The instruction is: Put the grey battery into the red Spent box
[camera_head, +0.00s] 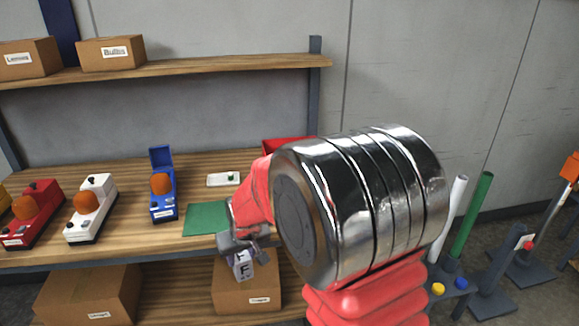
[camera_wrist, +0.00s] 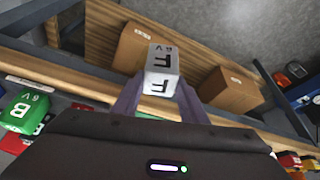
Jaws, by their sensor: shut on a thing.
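The grey battery (camera_head: 241,265), a small block marked "F", hangs from my gripper (camera_head: 245,241) just in front of the workbench's front edge. In the wrist view my gripper (camera_wrist: 160,98) is shut on the grey battery (camera_wrist: 161,68), with a finger on either side and "F" and "6 V" showing. A red box (camera_head: 287,143) stands at the back of the bench. Only its upper edge shows above my arm, and no label on it can be read. The battery is apart from this box, lower and nearer to the camera.
A green mat (camera_head: 205,219) and a white tray (camera_head: 223,179) lie on the bench. Left are lamp units in blue (camera_head: 162,190), white (camera_head: 92,210) and red (camera_head: 35,215). Cardboard boxes (camera_head: 90,295) sit below. A green "B" battery (camera_wrist: 24,110) shows in the wrist view.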

